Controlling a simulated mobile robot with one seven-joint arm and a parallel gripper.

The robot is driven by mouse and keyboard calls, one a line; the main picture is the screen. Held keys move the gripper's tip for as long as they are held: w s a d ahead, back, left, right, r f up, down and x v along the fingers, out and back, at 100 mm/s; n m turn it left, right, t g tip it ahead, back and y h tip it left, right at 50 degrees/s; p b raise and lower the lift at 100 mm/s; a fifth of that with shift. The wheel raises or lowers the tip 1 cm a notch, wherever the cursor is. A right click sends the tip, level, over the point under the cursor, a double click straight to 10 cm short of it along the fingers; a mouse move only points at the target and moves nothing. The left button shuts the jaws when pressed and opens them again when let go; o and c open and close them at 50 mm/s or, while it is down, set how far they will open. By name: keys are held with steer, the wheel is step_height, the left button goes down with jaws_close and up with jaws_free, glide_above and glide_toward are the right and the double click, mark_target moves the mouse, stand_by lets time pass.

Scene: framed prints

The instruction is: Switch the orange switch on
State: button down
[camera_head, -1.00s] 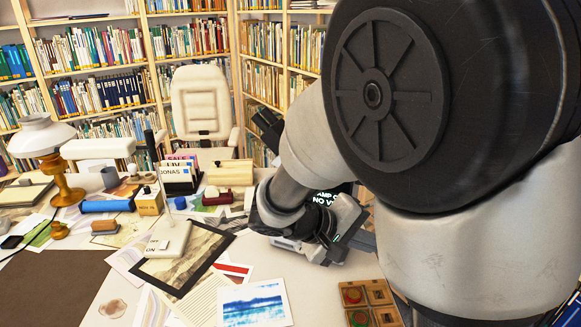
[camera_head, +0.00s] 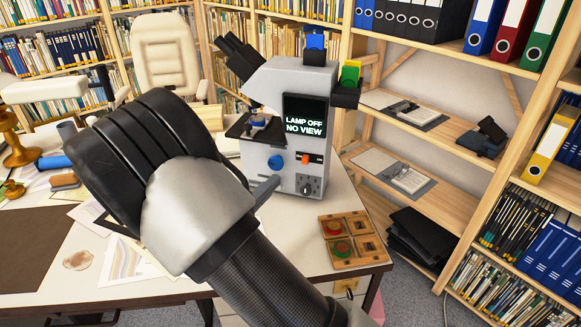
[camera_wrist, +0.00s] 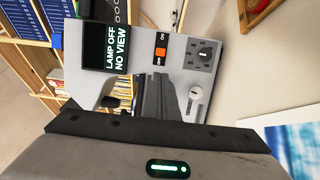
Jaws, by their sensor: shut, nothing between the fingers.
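The orange switch (camera_head: 305,158) is on the front of a grey microscope (camera_head: 283,90), right of a blue knob (camera_head: 276,162). The wrist view shows the orange switch (camera_wrist: 160,51) on a dark plate with ON and OFF marks. The microscope's screen (camera_head: 304,124) reads "LAMP OFF NO VIEW". My gripper (camera_wrist: 158,78) is shut and empty. Its dark fingers point at the panel, just below the switch in the wrist view. I cannot tell whether they touch it. In the head view, my arm hides most of the gripper; a grey finger part (camera_head: 265,191) shows beside the microscope's base.
A dial (camera_wrist: 204,54) sits beside the switch. A wooden tray with compartments (camera_head: 350,240) lies at the desk's front right. Prints and papers lie at left. Shelves (camera_head: 420,191) stand behind and right. The desk between tray and microscope is clear.

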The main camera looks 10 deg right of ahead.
mark_target(304, 163)
steer(key=b+x, duration=0.1)
steer(key=x, duration=0.9)
steer(key=shift+s+d+b, duration=0.25)
steer(key=shift+d+b, duration=0.1)
steer(key=shift+d, duration=0.2)
steer(key=shift+s+d+b, duration=0.3)
steer(key=shift+d, duration=0.25)
steer(key=shift+f, duration=0.1)
